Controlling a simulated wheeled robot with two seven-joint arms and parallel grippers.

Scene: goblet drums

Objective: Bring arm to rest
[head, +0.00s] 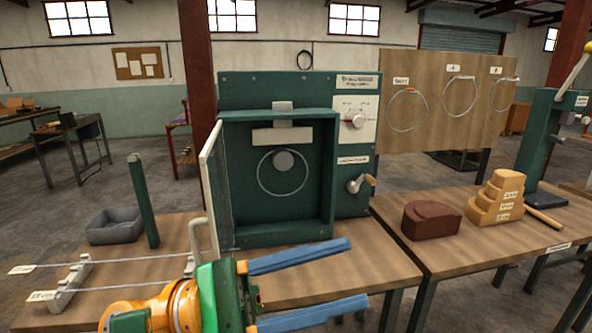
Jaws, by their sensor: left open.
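My left arm comes in from the bottom left with an orange and green wrist. My left gripper (357,271) is open, with its two long blue fingers spread and nothing between them. The fingers point right, in front of the lower part of a green cabinet (292,88) on the wooden bench. The cabinet's mesh door (211,185) stands open on the left. Inside the cabinet, a thin ring (260,184) shows against the back wall. My right gripper is not in view.
A grey tray (115,226) and a green post (143,200) stand left. On the right bench (440,256) are a brown block (432,218), stepped tan blocks (497,196) and a green press (540,140).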

